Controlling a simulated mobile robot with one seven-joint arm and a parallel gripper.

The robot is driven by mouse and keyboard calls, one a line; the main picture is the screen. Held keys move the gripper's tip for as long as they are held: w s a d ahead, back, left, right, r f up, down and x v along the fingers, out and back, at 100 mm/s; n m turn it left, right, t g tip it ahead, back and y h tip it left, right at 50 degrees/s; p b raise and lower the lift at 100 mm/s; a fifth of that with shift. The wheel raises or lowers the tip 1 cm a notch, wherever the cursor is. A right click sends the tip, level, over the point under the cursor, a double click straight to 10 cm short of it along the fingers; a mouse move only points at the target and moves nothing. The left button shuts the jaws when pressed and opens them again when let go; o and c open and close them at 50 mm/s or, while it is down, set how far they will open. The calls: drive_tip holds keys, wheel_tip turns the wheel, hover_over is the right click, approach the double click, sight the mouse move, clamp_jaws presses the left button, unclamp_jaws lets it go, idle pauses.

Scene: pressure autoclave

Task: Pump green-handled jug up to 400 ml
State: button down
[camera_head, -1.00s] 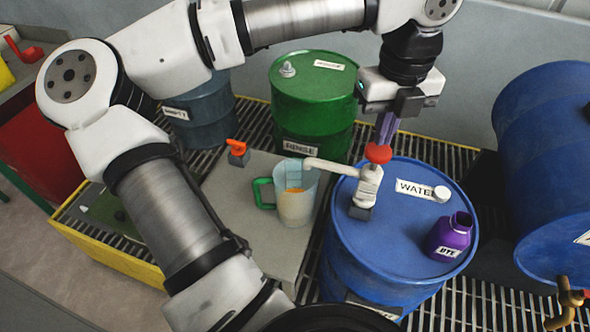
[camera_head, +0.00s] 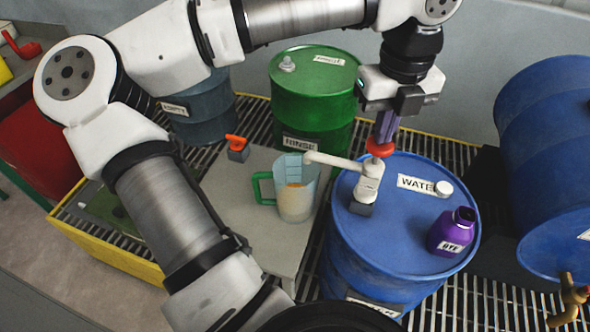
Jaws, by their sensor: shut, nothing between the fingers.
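The green-handled jug (camera_head: 295,197) stands upright on a grey board, its green handle to the left. It holds whitish liquid with an orange-yellow patch at the liquid's top; I cannot read its scale. A white hand pump (camera_head: 368,185) with a red top (camera_head: 380,148) stands on the blue drum labelled WATER (camera_head: 400,225). The pump's spout reaches left to the jug's rim. My gripper (camera_head: 383,138) points down with its fingers shut and empty, right over the red top, apparently touching it.
A green RINSE drum (camera_head: 312,100) is behind the jug. An orange-handled block (camera_head: 237,147) sits on the grey board (camera_head: 235,200). Another blue drum (camera_head: 550,150) lies at right.

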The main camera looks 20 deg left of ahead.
drive_tip(key=shift+f+b, duration=1.5)
drive_tip(key=shift+f, duration=0.2)
drive_tip(key=shift+r, duration=0.2)
drive_tip(key=shift+r+p, duration=1.4)
drive_tip(key=shift+r, duration=0.8)
drive_tip(key=shift+f, duration=0.2)
